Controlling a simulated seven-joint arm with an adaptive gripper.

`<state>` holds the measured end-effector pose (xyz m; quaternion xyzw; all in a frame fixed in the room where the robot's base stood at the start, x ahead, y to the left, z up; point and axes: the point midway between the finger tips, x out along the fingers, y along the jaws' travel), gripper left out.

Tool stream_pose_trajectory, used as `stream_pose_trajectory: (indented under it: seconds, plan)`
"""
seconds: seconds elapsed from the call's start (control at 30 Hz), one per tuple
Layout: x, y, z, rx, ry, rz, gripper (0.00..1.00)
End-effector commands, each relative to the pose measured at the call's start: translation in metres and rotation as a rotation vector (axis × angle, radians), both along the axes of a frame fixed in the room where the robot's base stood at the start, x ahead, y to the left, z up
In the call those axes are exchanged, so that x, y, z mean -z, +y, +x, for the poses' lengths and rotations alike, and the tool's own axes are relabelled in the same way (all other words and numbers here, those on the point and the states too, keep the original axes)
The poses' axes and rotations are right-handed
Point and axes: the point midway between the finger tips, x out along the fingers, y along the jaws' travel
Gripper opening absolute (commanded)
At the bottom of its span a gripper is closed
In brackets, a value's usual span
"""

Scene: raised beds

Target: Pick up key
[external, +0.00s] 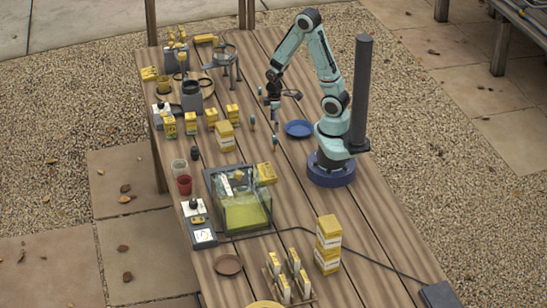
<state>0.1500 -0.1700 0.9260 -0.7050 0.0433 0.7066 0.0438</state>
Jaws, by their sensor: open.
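I cannot make out a key for certain in the external view; it may be too small or hidden. My gripper (274,115) hangs at the end of the arm, pointing down over the far middle of the wooden table (345,205). It is open, and I see nothing held in it. Several small dark upright things (252,123) stand near and below it, too small to identify. A blue plate (299,129) lies just to its right.
A glass tank (240,208) with yellow-green contents stands mid-table. Yellow boxes (328,243) are stacked nearer the front. A scale (201,235), a red cup (184,185) and a dark pot (192,97) line the left side. A dark cable (355,257) crosses the front.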

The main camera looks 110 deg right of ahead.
Motion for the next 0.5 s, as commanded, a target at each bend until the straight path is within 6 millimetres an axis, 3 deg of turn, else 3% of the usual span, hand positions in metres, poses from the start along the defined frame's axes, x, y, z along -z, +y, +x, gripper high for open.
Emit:
stream_pose_trajectory:
  seconds: [0.5]
  plan:
    - [0.061, 0.0, -0.001, 0.005, 0.0, 0.001, 0.67]
